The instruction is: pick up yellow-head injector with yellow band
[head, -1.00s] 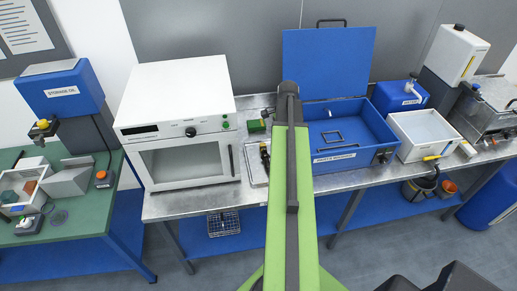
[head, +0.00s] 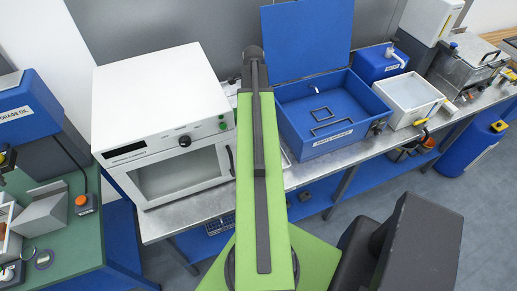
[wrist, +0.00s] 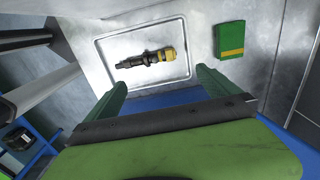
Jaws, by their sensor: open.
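A dark injector with a yellow head (wrist: 147,58) lies on its side in a shallow light-rimmed tray (wrist: 104,84) in the wrist view. Its yellow end points right; I cannot tell a separate yellow band. My gripper (wrist: 162,78) is open, its two green fingers apart in front of the tray's near edge. The injector shows beyond the fingertips, roughly between them, and nothing is held. In the head view my green arm hides the injector and most of the tray.
A green box with a yellow stripe (wrist: 229,40) sits right of the tray. In the head view a white oven (head: 165,130) stands left of my arm, and a blue open-lidded basin (head: 330,112) stands right. A white tub (head: 409,101) is farther right.

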